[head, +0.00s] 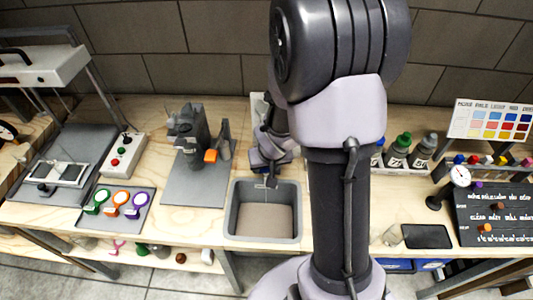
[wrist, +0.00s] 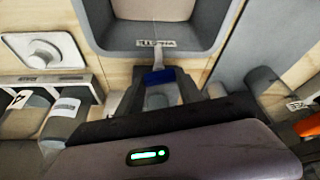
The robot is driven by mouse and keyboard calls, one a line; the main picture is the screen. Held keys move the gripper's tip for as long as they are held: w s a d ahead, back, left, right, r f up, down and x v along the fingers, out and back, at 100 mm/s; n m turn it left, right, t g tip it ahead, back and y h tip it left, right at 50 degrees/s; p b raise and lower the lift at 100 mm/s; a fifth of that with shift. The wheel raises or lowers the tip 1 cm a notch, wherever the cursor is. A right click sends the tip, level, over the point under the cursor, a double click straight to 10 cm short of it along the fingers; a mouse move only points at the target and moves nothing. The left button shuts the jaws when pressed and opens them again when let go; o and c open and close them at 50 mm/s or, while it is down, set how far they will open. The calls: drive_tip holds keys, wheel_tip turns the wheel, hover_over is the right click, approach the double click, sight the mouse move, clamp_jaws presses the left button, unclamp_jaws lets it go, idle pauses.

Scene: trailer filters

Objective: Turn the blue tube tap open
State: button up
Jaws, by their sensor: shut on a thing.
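A blue tap handle (wrist: 160,75) shows in the wrist view, at the near end of a grey spout (wrist: 143,58) that reaches to the rim of a grey basin (wrist: 205,37). My gripper (wrist: 163,97) is shut on the blue handle, though its fingertips are dark and hard to make out. In the head view my gripper (head: 268,157) is at the back edge of the basin (head: 235,210), just behind the spout (head: 271,181). My arm covers much of this area, and the blue handle cannot be clearly told there.
A grey machine with an orange part (head: 210,156) stands left of the basin. Several capped bottles (head: 398,150) stand to the right behind my arm, with a dial gauge (head: 459,176) beyond.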

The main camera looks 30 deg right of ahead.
drive_tip(key=r+n+p, duration=0.1)
drive_tip(key=p, duration=0.4)
drive_tip(key=n+y+p, duration=0.1)
drive_tip(key=p, duration=0.1)
drive_tip(key=shift+d+f+n, duration=0.1)
drive_tip(key=shift+f+n, duration=0.2)
drive_tip(key=shift+f, duration=0.2)
drive_tip(key=o, duration=1.4)
drive_tip(key=p+v, duration=0.4)
drive_tip(key=v, duration=0.4)
drive_tip(key=p+v, duration=0.5)
drive_tip(key=v, duration=0.4)
drive_tip(key=shift+s+p, duration=0.3)
